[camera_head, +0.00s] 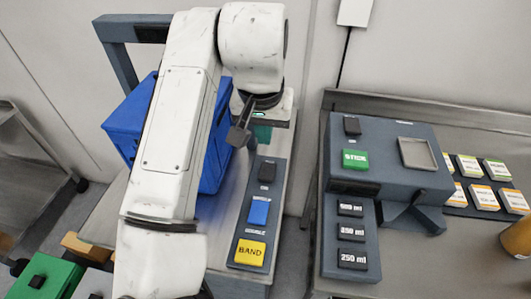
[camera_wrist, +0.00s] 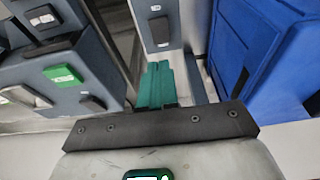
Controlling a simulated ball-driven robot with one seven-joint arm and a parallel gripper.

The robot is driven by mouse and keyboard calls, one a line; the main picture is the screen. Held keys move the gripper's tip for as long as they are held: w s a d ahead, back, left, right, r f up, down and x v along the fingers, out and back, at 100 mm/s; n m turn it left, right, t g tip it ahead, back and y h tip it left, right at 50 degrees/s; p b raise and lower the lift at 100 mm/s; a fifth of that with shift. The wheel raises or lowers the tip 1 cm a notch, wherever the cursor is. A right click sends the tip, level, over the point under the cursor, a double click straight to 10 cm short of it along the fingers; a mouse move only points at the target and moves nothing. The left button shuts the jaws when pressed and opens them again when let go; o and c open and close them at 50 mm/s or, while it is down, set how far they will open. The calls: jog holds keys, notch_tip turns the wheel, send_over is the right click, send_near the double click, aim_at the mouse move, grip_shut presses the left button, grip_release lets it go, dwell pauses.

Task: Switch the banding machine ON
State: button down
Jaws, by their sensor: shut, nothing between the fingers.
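The banding machine's grey control panel (camera_head: 262,212) carries a black switch (camera_head: 267,171), a blue button (camera_head: 259,211) and a yellow BAND button (camera_head: 250,252). The panel also shows in the wrist view (camera_wrist: 172,12), with the black switch (camera_wrist: 159,30) beyond my fingertips. I cannot read whether the switch is on or off. My gripper (camera_head: 261,139) points down over the far end of the panel, just behind the black switch and apart from it. Its teal fingers (camera_wrist: 158,72) are shut with nothing between them.
A blue box (camera_head: 130,122) stands left of the panel, under the machine's dark frame (camera_head: 118,55), partly hidden by my arm. At right is another dark unit (camera_head: 380,150) with a green STICK button (camera_head: 355,159) and several black volume buttons. Label cards (camera_head: 485,198) lie beyond it.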

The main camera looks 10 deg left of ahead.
send_near(267, 177)
jog(key=x, duration=0.2)
jog(key=w+p+x, duration=0.1)
jog(key=x, duration=0.2)
jog(key=shift+a+f, duration=0.15)
jog(key=shift+f, duration=0.55)
jog(key=shift+s+f+t, duration=0.25)
jog(key=shift+f+t, duration=0.05)
jog(key=shift+f, duration=0.15)
jog(key=shift+w+r, duration=0.1)
jog(key=shift+w+r, duration=0.4)
jog(key=shift+w, duration=0.25)
jog(key=shift+p, duration=0.35)
